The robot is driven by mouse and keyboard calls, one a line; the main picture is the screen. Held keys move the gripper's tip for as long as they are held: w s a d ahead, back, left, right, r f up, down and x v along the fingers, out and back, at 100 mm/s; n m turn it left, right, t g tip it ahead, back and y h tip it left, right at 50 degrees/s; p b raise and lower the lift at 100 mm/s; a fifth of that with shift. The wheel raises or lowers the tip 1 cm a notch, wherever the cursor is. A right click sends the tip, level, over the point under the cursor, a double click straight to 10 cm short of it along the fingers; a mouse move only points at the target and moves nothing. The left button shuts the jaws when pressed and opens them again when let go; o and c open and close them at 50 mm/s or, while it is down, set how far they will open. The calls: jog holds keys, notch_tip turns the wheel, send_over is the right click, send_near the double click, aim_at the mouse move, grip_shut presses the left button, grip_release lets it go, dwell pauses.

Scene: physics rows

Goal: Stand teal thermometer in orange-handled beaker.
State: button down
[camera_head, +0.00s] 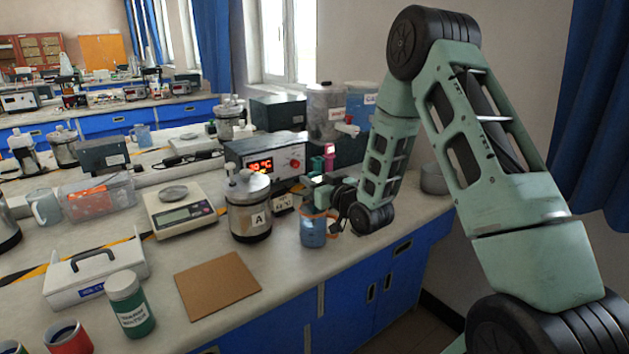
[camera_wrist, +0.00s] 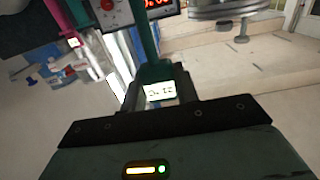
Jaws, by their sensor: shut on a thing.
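The teal thermometer (camera_wrist: 148,42) is between the jaws of my gripper (camera_wrist: 160,82) in the wrist view. In the head view my gripper (camera_head: 318,188) is low over the bench, just above and beside the orange-handled beaker (camera_head: 312,234). This beaker is a blue cup with an orange rim and handle, upright near the bench's front edge. I cannot tell from here whether the thermometer's tip is over or inside it. The beaker cannot be made out in the wrist view.
A steel vessel marked A (camera_head: 248,212) stands just left of the beaker. Behind are a box with a red display (camera_head: 264,158) and a pink item (camera_head: 329,155). A balance (camera_head: 180,211) is farther left. A brown mat (camera_head: 216,284) lies bare in front.

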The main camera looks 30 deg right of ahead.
jog(key=c, duration=1)
grip_release()
jog(key=shift+o, duration=0.2)
jog(key=shift+s, duration=0.1)
jog(key=s+p, duration=1)
jog(key=s, duration=0.7)
jog(key=shift+d, duration=0.3)
